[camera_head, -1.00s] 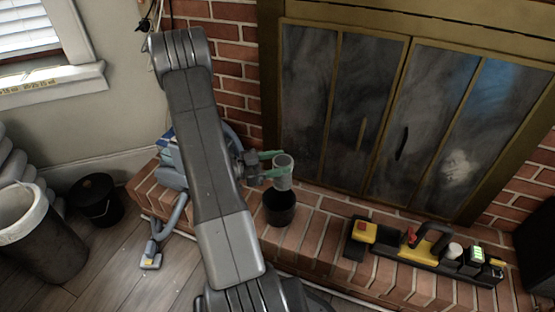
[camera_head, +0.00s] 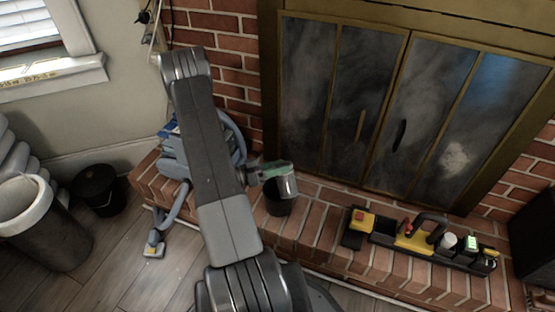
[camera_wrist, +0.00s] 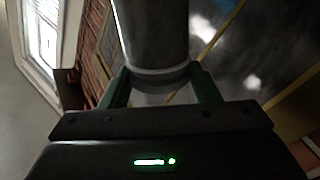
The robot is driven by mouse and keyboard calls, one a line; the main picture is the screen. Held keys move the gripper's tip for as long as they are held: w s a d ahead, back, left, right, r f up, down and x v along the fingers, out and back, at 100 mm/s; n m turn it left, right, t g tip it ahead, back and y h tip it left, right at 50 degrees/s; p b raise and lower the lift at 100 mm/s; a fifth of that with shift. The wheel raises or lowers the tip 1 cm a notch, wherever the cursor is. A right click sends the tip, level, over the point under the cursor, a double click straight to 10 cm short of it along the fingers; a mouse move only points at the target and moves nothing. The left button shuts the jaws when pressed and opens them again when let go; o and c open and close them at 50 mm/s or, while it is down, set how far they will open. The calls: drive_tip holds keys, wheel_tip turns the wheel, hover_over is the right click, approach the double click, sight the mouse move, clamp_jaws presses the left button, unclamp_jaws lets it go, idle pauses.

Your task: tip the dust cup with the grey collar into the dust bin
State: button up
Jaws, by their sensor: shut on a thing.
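My gripper (camera_head: 274,167) has green fingers and is shut on the dust cup (camera_head: 284,185), a greyish, partly clear cylinder. In the wrist view the cup (camera_wrist: 152,35) runs up out of the top of the picture, with a pale grey band (camera_wrist: 160,71) around it between my gripper's fingers (camera_wrist: 160,80). In the head view the cup is tilted, over the dark round bin (camera_head: 279,207) on the brick hearth. The cup hides part of the bin's mouth. Whether cup and bin touch, and whether dust is falling, I cannot tell.
A black and yellow caddy (camera_head: 382,237) with several items stands to the right on the hearth (camera_head: 320,225). Glass fireplace doors (camera_head: 360,95) rise behind. A blue-grey vacuum (camera_head: 185,165), a black pail (camera_head: 98,188) and a large lined bin (camera_head: 62,238) are at left.

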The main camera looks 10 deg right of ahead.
wheel_tip(320, 180, down, 4)
drive_tip(key=n, duration=0.3)
drive_tip(key=n+b, duration=0.1)
drive_tip(key=shift+f+n+t, duration=0.25)
drive_tip(key=shift+n+t, duration=0.05)
drive_tip(key=shift+s, duration=0.1)
drive_tip(key=shift+f+n, duration=0.25)
drive_tip(key=shift+n, duration=0.15)
drive_tip(key=shift+f, duration=0.1)
drive_tip(key=shift+f+n, duration=0.2)
drive_tip(key=shift+n, duration=0.2)
idle(0.5)
drive_tip(key=shift+f+n+t, duration=0.3)
drive_tip(key=shift+n, duration=0.2)
